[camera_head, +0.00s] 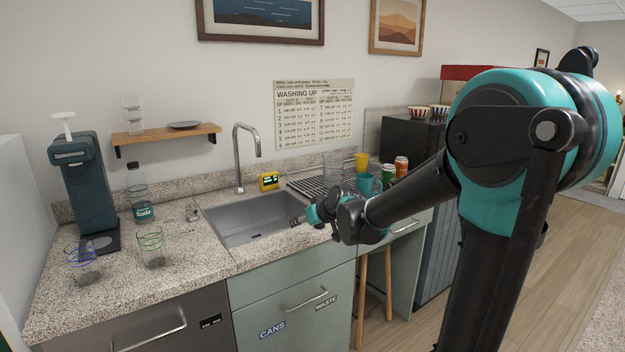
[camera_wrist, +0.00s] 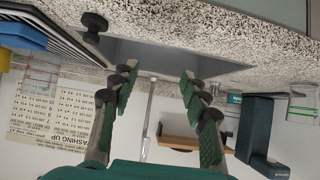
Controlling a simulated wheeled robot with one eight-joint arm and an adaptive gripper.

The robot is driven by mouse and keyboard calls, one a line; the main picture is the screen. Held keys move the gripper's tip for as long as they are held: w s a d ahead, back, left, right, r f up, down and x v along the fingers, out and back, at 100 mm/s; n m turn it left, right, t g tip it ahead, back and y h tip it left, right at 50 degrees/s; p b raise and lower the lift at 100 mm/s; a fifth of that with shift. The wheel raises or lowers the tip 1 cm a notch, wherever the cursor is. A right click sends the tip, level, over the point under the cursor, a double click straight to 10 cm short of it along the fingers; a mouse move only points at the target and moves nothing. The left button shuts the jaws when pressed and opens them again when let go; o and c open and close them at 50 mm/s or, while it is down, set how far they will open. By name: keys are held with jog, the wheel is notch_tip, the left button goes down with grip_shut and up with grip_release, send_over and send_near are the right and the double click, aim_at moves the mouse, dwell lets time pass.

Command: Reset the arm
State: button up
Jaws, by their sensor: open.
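My gripper (camera_head: 298,219) is at the front right of the sink (camera_head: 240,222) in the head view, with my teal and black arm reaching in from the right. In the wrist view, which is upside down, my gripper (camera_wrist: 157,80) has its two green-padded fingers wide apart with nothing between them. The sink basin (camera_wrist: 150,53) shows behind the fingers. I cannot tell the exact height of the fingertips over the sink edge.
A drying rack (camera_head: 318,185) with a glass, a yellow cup (camera_head: 362,161) and a teal cup stands right of the sink. Cans (camera_head: 401,166) are beside it. A tall faucet (camera_head: 238,160) rises behind the sink. Glasses (camera_head: 151,248), a soda bottle (camera_head: 139,195) and a soda machine (camera_head: 84,185) stand left.

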jog(key=s+d+f+m+g+h, duration=0.1)
jog(key=s+d+f+m+h, duration=0.1)
jog(key=s+d+f, duration=0.3)
jog(key=s+d+f+m+g+h, duration=0.2)
jog(key=s+d+f, duration=0.4)
jog(key=s+d, duration=0.3)
jog(key=s+d+f+m+g+h, duration=0.2)
jog(key=s+d+f, duration=0.3)
jog(key=s, duration=0.9)
jog(key=d, duration=0.3)
jog(key=shift+f+m, duration=0.25)
jog(key=shift+m, duration=0.05)
